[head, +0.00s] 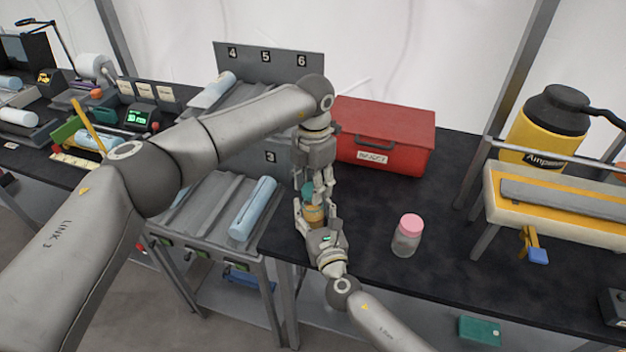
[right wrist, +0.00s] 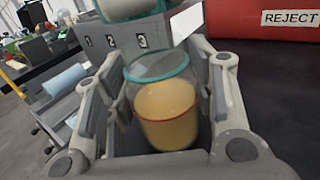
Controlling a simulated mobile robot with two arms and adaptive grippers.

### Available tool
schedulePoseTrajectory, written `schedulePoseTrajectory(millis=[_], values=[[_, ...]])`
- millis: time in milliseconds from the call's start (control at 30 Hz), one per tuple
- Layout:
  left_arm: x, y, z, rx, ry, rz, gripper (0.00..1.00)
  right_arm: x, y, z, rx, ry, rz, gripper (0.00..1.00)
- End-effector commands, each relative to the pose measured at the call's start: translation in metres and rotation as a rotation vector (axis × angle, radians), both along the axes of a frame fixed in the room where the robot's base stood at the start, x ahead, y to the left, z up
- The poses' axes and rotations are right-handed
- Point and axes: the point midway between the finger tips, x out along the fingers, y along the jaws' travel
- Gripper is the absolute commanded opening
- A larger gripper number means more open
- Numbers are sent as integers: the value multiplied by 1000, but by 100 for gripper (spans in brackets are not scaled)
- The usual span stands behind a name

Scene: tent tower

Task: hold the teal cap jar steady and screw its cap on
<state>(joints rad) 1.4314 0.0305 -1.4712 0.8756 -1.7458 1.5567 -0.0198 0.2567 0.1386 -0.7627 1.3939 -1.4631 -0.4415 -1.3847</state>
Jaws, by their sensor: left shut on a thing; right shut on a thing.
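The teal cap jar (head: 313,214) stands upright at the left edge of the black table, with yellow-orange contents. My right gripper (head: 314,222) is shut around its body from the front. The right wrist view shows the clear jar (right wrist: 165,112) between the fingers, with a teal ring around its top. The teal cap (head: 307,188) shows in the head view at the jar's top, partly hidden by fingers. My left gripper (head: 312,188) reaches down from above and is shut on the cap. I cannot tell how far the cap is seated.
A pink-lidded jar (head: 407,236) stands to the right on the black table. A red box (head: 383,135) marked REJECT is behind. A numbered rack (head: 205,215) with pale blue rolls is at left. A yellow jug (head: 545,127) is at right.

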Motion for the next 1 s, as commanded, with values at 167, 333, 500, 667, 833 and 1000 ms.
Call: schedulePoseTrajectory(millis=[167, 333, 500, 667, 833, 1000], values=[[0, 0, 0, 0, 0, 0, 32, 0, 0, 0, 0, 0, 0, 8], [0, 0, -1, 0, 0, 0, 32, 0, 0, 0, 0, 0, 0, 8], [0, 0, -9, 0, 0, 1, 32, 0, 0, 0, 0, 0, 0, 8], [0, 0, -17, 1, 0, 2, 32, 0, 0, 0, 0, 0, 0, 8], [0, 0, -18, 1, -1, 2, 32, 0, 0, 0, 0, 0, 0, 8], [0, 0, -18, 1, -1, 2, 32, 0, 0, 0, 0, 0, 0, 8]])
